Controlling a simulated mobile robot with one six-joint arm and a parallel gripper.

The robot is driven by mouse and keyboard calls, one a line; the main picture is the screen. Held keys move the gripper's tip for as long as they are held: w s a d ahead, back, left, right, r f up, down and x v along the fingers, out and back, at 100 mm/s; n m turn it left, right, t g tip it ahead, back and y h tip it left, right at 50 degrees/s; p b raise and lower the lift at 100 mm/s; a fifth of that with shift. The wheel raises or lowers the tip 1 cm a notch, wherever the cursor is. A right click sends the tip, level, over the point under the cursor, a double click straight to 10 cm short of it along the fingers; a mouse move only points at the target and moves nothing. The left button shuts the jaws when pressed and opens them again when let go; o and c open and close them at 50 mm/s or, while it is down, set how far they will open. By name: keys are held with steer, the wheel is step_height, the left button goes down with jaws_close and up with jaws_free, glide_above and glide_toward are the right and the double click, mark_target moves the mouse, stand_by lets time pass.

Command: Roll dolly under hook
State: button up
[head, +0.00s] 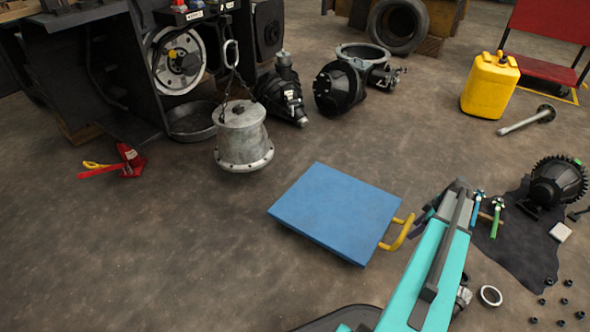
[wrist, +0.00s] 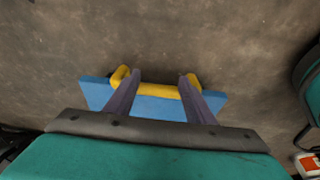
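The dolly is a flat blue platform (head: 336,212) on the floor in the middle of the head view, with a yellow handle (head: 398,232) on its right side. A hook or link (head: 231,54) hangs on a chain at the upper left, above a grey flanged housing (head: 244,137); whether the housing hangs clear of the floor I cannot tell. The dolly lies apart from it, to the lower right. My gripper (head: 424,214) is at the handle. In the wrist view its fingers (wrist: 160,80) are spread, with the yellow handle (wrist: 158,89) running across between them and the blue platform (wrist: 158,107) below.
Black machine parts (head: 283,92) stand behind the housing, beside the dark forklift body (head: 95,70). A red jack-like tool (head: 128,160) lies at left. A yellow canister (head: 490,85) and a dark mat (head: 520,245) with tools are at right. Floor between dolly and housing is clear.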

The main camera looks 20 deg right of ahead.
steer(key=shift+w+a+b, duration=0.4)
steer(key=shift+w+a, duration=0.8)
steer(key=shift+w, duration=0.8)
steer(key=shift+w+a+b, duration=0.4)
steer(key=shift+w+a, duration=0.75)
steer(key=shift+w, duration=0.9)
steer(key=shift+w+a+b, duration=0.4)
steer(key=shift+w+a, duration=0.8)
steer(key=shift+w, duration=0.8)
steer(key=shift+w+a+r+p, duration=0.1)
steer(key=shift+w+a+p, duration=1.35)
steer(key=shift+w+a, duration=3.05)
steer(key=shift+w+a+p, duration=1.45)
steer(key=shift+w+a, duration=0.7)
steer(key=shift+w, duration=4.55)
steer(key=shift+w+a+r+p, duration=0.1)
steer(key=shift+w+a+p, duration=1.35)
steer(key=shift+w+a, duration=3.05)
steer(key=shift+s+d+p, duration=0.15)
steer(key=shift+s+d, duration=0.7)
steer(key=shift+d, duration=0.25)
steer(key=shift+s+d+p, duration=0.1)
steer(key=shift+s+d, duration=0.8)
steer(key=shift+d, duration=0.15)
steer(key=shift+s+d+p, duration=0.15)
steer(key=shift+s+d, duration=0.7)
steer(key=shift+d, duration=0.25)
